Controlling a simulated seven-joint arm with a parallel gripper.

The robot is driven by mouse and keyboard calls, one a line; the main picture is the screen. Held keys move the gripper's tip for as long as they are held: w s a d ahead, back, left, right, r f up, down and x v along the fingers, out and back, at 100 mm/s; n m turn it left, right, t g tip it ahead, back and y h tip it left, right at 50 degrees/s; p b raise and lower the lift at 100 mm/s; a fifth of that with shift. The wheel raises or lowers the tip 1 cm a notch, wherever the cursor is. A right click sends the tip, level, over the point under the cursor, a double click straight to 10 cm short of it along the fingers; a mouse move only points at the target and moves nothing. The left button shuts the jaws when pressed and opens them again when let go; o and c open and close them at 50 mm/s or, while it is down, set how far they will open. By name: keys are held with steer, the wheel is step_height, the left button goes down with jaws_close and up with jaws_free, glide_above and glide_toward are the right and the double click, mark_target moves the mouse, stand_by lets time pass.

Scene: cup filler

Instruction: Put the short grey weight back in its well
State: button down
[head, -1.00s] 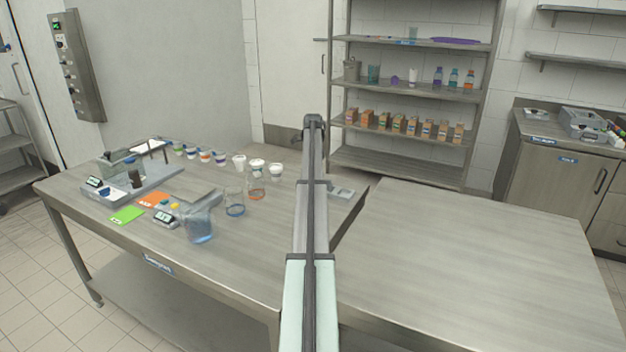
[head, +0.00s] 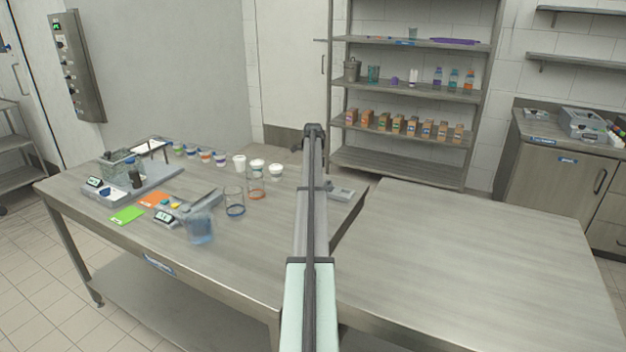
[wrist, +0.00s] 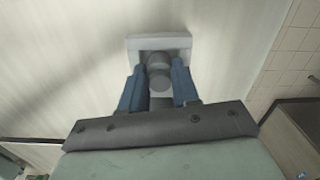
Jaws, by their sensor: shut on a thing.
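In the wrist view, my gripper (wrist: 160,88) has its two blue fingers closed on a grey, rounded weight (wrist: 158,79). The light grey block (wrist: 180,42) lies just beyond the fingertips. Another dark grey round shape (wrist: 156,58) shows between the held weight and the block; I cannot tell whether it is a second weight or part of the held one. The well opening is not clearly visible. In the head view, the block (head: 343,194) sits near the table's right edge, partly behind my arm. My arm hides the gripper and weight there.
The steel table (head: 250,275) also holds a blue-tinted jug (head: 200,228), a clear glass (head: 234,203), several cups and a scale device (head: 166,217) to the left. A gap separates it from the bare right table (head: 470,260).

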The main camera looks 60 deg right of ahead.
steer(key=shift+a+f, duration=0.15)
steer(key=shift+f, duration=0.45)
steer(key=c, duration=0.9)
jaws_free()
steer(key=shift+s, duration=0.1)
steer(key=shift+o, duration=0.4)
steer(key=shift+a, duration=0.15)
steer(key=shift+f, duration=0.1)
step_height(320, 180, up, 14)
steer(key=shift+d+f, duration=0.15)
steer(key=shift+d, duration=0.1)
